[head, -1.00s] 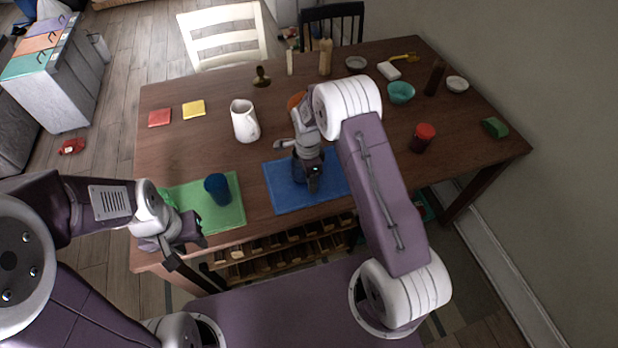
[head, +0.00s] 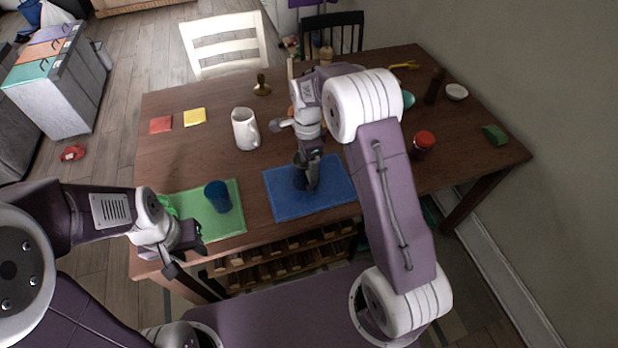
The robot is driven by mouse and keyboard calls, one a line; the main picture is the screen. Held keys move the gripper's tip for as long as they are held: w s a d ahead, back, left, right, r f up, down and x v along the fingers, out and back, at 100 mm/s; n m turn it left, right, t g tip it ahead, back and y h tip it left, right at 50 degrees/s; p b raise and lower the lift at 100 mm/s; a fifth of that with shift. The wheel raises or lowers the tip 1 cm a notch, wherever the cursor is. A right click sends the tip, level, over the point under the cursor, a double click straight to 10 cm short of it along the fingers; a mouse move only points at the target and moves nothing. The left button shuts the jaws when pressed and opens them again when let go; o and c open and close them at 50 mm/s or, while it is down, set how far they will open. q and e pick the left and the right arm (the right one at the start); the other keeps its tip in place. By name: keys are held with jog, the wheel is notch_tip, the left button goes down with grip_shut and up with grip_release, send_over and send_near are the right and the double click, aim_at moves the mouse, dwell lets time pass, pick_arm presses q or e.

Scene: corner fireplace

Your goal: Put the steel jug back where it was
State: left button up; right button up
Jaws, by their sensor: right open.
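A dark grey metallic vessel (head: 299,176), which looks like the steel jug, stands upright on the blue mat (head: 330,196). My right gripper (head: 313,178) is open, with its fingers down at the jug's right side. The gripper partly covers the jug, and I cannot tell whether they touch. My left gripper (head: 188,258) is open and empty at the table's front left edge, in front of the green mat (head: 232,222).
A blue cup (head: 217,196) stands on the green mat. A white pitcher (head: 244,130) stands behind the mats. A red-lidded jar (head: 423,143) and green sponge (head: 494,135) are at the right. My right arm hides part of the table's back right.

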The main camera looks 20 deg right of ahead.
notch_tip(320, 180, up, 2)
jog(key=shift+w+r, duration=0.1)
jog(key=s+d+r+n+t, duration=0.1)
jog(key=s+d+n+t, duration=0.1)
jog(key=s+n, duration=1.5)
jog(key=shift+s+d, duration=0.2)
jog(key=shift+s, duration=0.85)
